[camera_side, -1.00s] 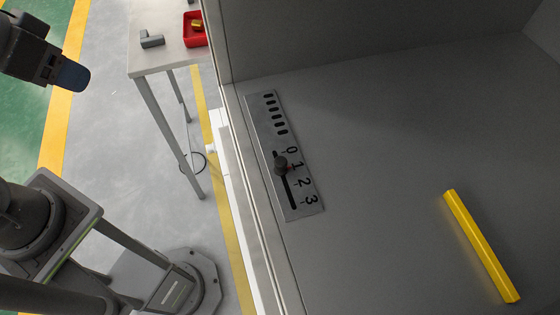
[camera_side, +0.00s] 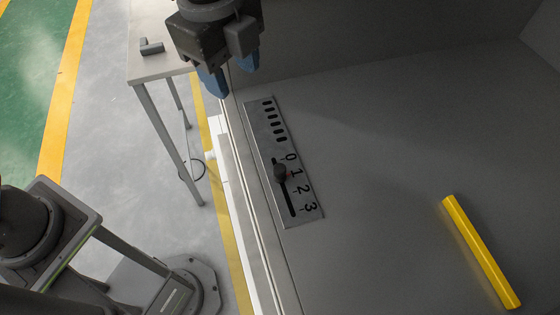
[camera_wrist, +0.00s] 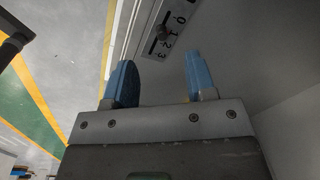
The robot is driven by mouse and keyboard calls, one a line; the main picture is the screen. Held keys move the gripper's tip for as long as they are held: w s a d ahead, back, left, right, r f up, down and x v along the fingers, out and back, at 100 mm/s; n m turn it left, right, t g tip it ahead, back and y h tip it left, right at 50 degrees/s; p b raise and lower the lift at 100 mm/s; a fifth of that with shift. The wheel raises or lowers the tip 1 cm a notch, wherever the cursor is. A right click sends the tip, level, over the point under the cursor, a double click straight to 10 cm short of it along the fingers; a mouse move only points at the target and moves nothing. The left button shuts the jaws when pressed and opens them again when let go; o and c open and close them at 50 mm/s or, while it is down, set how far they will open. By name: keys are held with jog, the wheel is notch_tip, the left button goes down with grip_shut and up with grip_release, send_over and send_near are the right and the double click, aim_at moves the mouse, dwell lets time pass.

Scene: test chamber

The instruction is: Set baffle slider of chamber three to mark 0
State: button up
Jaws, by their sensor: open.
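The baffle slider plate (camera_side: 262,122) is a light metal panel on the grey chamber floor, beside the chamber's left edge. It has a row of vent slots and a slot with marks 0, 1, 2 and 3. The dark slider knob (camera_side: 280,173) sits at about mark 1. My gripper (camera_side: 232,82) is open and empty, with blue fingers, above the chamber edge and beyond the slotted end of the plate. In the wrist view the knob (camera_wrist: 163,33) shows ahead, above and between the open fingers (camera_wrist: 163,84).
A yellow bar (camera_side: 481,252) lies on the chamber floor at the right. The chamber's pale edge rail (camera_side: 262,225) runs along the left of the plate. A table (camera_side: 150,62) with a grey part (camera_side: 151,47) stands outside. The floor between plate and bar is clear.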

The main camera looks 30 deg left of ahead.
aim_at(280, 168)
jog(key=d+f+m+g, duration=0.1)
jog(key=d+f+m, duration=0.35)
jog(key=d, duration=0.35)
jog(key=shift+m+y, duration=0.25)
jog(key=shift+y, duration=0.05)
jog(key=f, duration=1.3)
jog(key=shift+s+a, duration=0.2)
jog(key=shift+s, duration=0.1)
jog(key=shift+r, duration=0.1)
grip_shut()
